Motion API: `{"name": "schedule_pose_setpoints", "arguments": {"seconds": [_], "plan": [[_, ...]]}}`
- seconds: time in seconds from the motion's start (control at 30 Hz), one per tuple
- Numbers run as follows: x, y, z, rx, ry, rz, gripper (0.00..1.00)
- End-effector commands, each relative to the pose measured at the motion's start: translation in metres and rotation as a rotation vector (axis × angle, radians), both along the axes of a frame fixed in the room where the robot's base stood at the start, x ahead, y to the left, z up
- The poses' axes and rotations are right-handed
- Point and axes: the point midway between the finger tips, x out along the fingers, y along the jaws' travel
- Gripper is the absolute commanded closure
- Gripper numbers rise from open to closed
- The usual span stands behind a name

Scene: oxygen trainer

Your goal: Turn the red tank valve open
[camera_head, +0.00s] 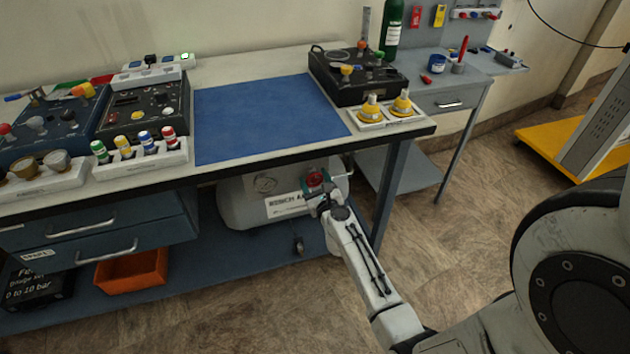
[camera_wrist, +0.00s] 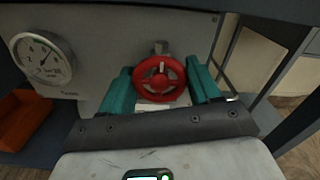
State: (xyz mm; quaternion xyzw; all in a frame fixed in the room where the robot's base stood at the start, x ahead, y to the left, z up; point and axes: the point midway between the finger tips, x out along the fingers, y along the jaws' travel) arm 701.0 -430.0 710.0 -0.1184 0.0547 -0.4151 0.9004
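The red tank valve (camera_wrist: 159,79) is a round spoked handwheel on the front of a grey tank (camera_head: 238,205) under the workbench. It also shows small in the head view (camera_head: 316,178), partly hidden by my gripper. My gripper (camera_wrist: 158,82) has teal fingers, one left and one right of the wheel, with the wheel centred between them. The fingertips are very close to the rim on both sides. I cannot tell whether they press on it. A round white gauge (camera_wrist: 43,58) sits left of the valve in the wrist view.
The workbench edge (camera_head: 280,160) overhangs the tank, and a bench leg (camera_head: 391,190) stands right of it. An orange bin (camera_head: 132,270) and dark blue drawers (camera_head: 100,232) are to the left. Yellow-topped items stand in a white holder (camera_head: 398,124) above.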

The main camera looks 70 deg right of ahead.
Motion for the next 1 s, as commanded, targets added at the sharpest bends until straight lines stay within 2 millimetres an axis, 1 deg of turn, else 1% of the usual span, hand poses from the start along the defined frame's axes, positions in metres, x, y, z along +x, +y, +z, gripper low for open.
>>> {"name": "schedule_pose_setpoints", "arguments": {"seconds": [0.03,0.33,0.67,0.87,1.0], "plan": [[-0.0001,0.0001,0.0,0.0,0.0,0.0,0.43],[-0.0001,0.0002,-0.0001,0.0,0.0,0.0,0.72],[0.0002,0.0006,-0.0003,-0.03,0.036,0.001,0.72],[0.0007,0.001,-0.0002,-0.105,0.124,0.002,0.72],[0.0011,0.0013,0.0,-0.182,0.214,0.003,0.72]]}}
